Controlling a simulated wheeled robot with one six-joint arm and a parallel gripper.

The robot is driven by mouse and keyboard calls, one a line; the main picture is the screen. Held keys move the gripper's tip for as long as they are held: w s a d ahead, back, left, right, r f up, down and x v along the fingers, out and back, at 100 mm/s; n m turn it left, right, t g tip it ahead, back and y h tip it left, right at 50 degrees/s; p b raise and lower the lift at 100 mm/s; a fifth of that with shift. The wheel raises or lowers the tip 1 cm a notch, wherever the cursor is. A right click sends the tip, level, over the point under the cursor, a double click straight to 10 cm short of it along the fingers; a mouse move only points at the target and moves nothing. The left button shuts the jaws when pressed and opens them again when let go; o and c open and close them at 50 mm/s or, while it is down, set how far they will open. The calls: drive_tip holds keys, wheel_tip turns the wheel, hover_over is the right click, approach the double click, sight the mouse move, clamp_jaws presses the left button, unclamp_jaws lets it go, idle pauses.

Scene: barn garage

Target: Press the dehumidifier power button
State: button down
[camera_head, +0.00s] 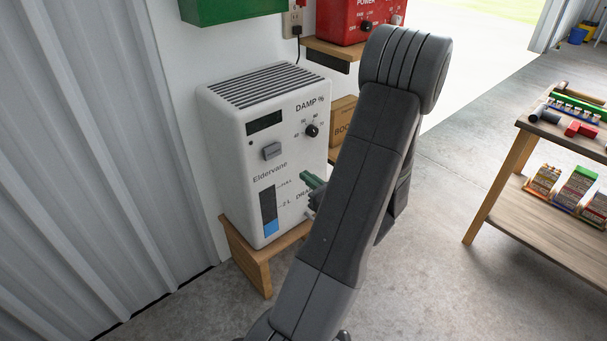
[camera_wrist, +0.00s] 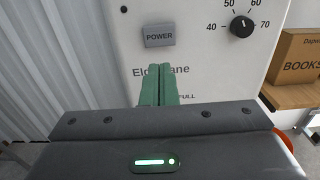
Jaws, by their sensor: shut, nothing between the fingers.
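The white dehumidifier (camera_head: 230,165) stands on a low wooden stand (camera_head: 258,262) against the wall. Its grey power button (camera_head: 272,151) is on the front, below a dark display (camera_head: 264,122). In the wrist view the button (camera_wrist: 159,36), marked POWER, is just above my gripper's tips. My gripper (camera_wrist: 158,70) has green fingers that are shut together and empty. In the head view the green fingers (camera_head: 311,180) are in front of the panel, to the right of and below the button. I cannot tell whether they touch the panel. The display looks blank.
A black humidity knob (camera_head: 311,130) is right of the button; it also shows in the wrist view (camera_wrist: 241,27). A cardboard box marked BOOKS (camera_wrist: 297,56) is on a shelf at the right. A wooden workbench (camera_head: 535,205) stands farther right, with open concrete floor between.

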sight(274, 153)
drive_tip(key=x, duration=1.2)
drive_tip(key=shift+b, duration=0.35)
drive_tip(key=shift+w+a, duration=0.1)
